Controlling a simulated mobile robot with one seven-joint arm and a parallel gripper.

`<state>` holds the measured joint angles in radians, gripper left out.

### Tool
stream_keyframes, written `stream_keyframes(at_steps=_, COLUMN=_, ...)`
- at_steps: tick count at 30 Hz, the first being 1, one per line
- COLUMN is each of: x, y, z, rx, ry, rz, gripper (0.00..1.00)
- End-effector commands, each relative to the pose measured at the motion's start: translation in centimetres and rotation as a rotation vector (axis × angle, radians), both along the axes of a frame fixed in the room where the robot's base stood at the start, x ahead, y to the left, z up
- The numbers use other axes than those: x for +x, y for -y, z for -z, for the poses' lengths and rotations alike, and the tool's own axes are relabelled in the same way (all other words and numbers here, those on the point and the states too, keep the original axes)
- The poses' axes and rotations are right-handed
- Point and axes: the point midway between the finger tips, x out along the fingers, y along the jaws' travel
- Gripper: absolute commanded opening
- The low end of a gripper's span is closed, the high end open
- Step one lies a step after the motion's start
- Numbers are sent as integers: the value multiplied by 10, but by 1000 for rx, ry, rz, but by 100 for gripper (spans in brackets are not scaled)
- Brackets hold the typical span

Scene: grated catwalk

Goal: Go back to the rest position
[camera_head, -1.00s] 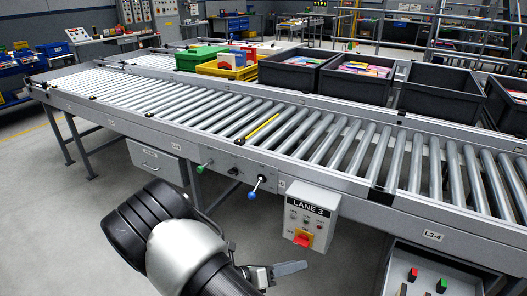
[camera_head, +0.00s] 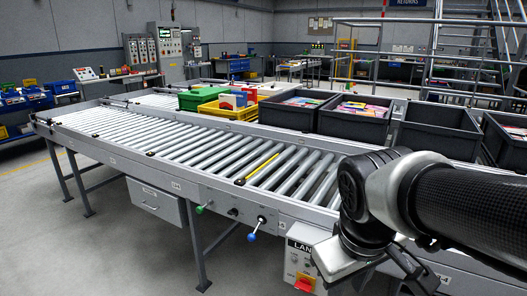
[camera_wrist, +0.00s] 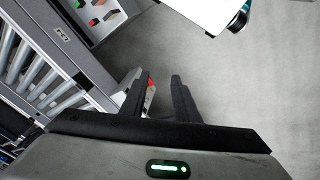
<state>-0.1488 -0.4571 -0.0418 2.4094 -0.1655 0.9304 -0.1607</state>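My gripper (camera_wrist: 160,76) shows in the wrist view with its two dark fingers apart and nothing held between them. It hangs over the grey floor, beside the conveyor frame. In the head view my gripper (camera_head: 408,268) is at the lower right, in front of the conveyor's side, partly hidden by my wrist. My bent arm fills the right side of that view. The LANE 3 box (camera_head: 303,262) with its red switch (camera_head: 304,283) is just left of my gripper, and its right part is hidden by my arm.
The roller conveyor (camera_head: 200,152) crosses the view, with a green bin (camera_head: 203,99), a yellow bin (camera_head: 228,112) and several dark crates (camera_head: 352,124) behind it. A blue-knobbed lever (camera_head: 251,237) and a green knob (camera_head: 199,210) stick out from its front. The floor at left front is clear.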

Motion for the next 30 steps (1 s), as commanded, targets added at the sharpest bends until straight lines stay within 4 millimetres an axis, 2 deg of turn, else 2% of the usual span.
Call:
stream_keyframes(at_steps=3, x=-12, y=1, z=-17, rx=82, ry=93, rz=123, gripper=28)
stream_keyframes(at_steps=10, x=-30, y=-1, z=-40, rx=216, ry=238, rz=311, gripper=28)
stream_keyframes(at_steps=12, x=-29, y=-2, z=-65, rx=218, ry=233, rz=313, gripper=28)
stream_keyframes(at_steps=20, x=-29, y=-2, z=-123, rx=216, ry=230, rz=308, gripper=28)
stream_keyframes(at_steps=23, x=-29, y=-2, z=-153, rx=215, ry=230, rz=307, gripper=28)
stream_keyframes(at_steps=30, x=-29, y=-2, z=-238, rx=215, ry=229, rz=306, gripper=28)
